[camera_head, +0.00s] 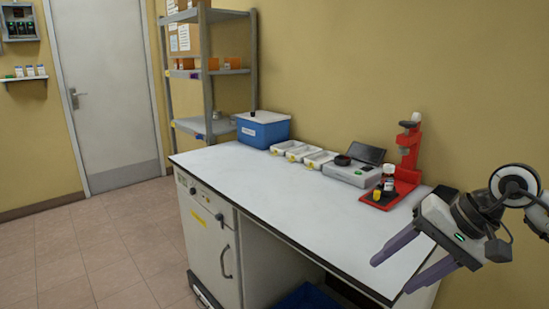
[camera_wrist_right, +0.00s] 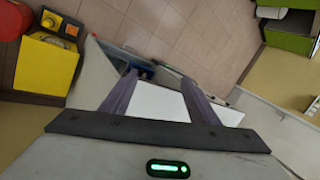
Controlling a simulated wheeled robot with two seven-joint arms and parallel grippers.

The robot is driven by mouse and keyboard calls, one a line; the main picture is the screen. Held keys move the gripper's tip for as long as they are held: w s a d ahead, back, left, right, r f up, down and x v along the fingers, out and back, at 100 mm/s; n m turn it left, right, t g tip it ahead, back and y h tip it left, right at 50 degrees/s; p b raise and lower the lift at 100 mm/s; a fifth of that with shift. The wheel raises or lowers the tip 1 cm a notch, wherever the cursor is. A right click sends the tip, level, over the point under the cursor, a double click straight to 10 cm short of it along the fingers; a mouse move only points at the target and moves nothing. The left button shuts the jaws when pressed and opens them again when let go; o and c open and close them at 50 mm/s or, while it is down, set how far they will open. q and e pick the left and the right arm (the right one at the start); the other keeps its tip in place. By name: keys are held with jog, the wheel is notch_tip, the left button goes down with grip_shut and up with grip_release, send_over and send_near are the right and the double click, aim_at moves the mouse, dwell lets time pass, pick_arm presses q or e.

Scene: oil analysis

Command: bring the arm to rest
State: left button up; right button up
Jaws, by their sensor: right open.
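My right gripper (camera_head: 402,262) is at the right of the head view, over the near right corner of the white-topped bench (camera_head: 262,192). Its two purple-grey fingers are spread apart with nothing between them. The right wrist view also shows the two fingers (camera_wrist_right: 158,90) apart, with bench top and floor seen beyond them. The gripper is clear of the items on the bench. My left gripper is not in view.
On the bench stand a blue bin (camera_head: 263,132), white trays (camera_head: 302,152), a grey instrument (camera_head: 350,172) and a red stand (camera_head: 407,160) with small bottles (camera_head: 388,180). A metal shelf (camera_head: 208,75) stands behind. The bench's front middle is clear.

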jog(key=s+a+m+t+y, duration=0.35)
jog(key=a+m+y, duration=0.85)
jog(key=a+m, duration=0.75)
jog(key=s+d+f+m+t+h, duration=0.1)
jog(key=d+f+m+t+h, duration=0.25)
jog(key=f+m, duration=0.55)
jog(key=s+d+f+m+t+h, duration=0.15)
jog(key=f+m+h, duration=0.35)
jog(key=m, duration=0.8)
jog(key=d+f+m+t+h, duration=0.35)
jog(key=f+m, duration=0.35)
jog(key=m, duration=0.4)
jog(key=s+d+f+m+g+h, duration=0.1)
jog(key=s+f+m+g+h, duration=0.2)
jog(key=s+f+m+g, duration=0.4)
jog(key=s+f+m, duration=0.5)
jog(key=s+f, duration=0.3)
jog(key=s, duration=0.2)
jog(key=shift+d+f, duration=0.3)
jog(key=shift+f, duration=0.05)
